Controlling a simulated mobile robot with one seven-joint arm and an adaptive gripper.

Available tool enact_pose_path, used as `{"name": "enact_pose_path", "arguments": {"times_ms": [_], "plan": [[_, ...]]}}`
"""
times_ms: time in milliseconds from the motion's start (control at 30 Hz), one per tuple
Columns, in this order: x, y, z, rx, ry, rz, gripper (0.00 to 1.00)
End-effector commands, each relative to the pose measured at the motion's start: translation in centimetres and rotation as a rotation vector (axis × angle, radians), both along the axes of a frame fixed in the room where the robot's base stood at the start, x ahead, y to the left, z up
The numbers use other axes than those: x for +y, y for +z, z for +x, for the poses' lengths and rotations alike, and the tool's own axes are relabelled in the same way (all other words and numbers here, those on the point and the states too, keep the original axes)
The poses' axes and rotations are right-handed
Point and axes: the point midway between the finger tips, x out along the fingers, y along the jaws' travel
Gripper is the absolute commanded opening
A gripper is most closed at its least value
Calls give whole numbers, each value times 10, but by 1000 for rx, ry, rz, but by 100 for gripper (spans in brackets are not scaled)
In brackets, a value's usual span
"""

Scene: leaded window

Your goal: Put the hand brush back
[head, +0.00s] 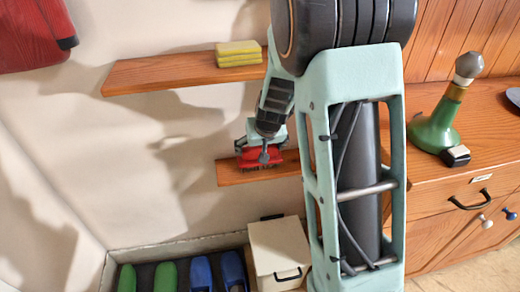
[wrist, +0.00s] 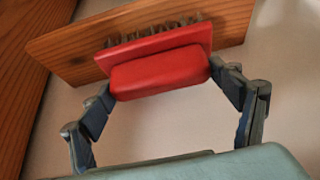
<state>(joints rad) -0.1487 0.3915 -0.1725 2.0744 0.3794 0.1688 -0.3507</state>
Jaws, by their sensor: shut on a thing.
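The hand brush is red with dark bristles. In the wrist view the hand brush (wrist: 160,73) lies between the two fingers of my gripper (wrist: 162,88), which is shut on its sides. Its bristles point at the lower wooden shelf (wrist: 70,58) and are over or against it; I cannot tell whether they touch. In the head view the hand brush (head: 262,158) shows under my gripper (head: 262,150), at the lower shelf (head: 237,174). My arm hides the right part of that shelf.
An upper shelf (head: 165,72) holds yellow sponges (head: 238,54). Below stand a cream box (head: 280,250) and a tray (head: 105,270) with green and blue shoes. At right, a wooden cabinet (head: 480,125) bears a green bottle-like object (head: 437,125). A red item (head: 32,35) hangs at upper left.

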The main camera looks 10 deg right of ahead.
Motion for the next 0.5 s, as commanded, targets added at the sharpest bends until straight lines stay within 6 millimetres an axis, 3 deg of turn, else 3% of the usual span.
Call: {"name": "enact_pose_path", "arguments": {"times_ms": [133, 167, 300, 500], "plan": [[0, -4, 0, -1, 0, 0, 61], [0, -4, 0, 0, 0, 0, 85], [0, -3, 0, 0, 0, 0, 100], [0, -3, 0, 0, 0, 0, 100]]}}
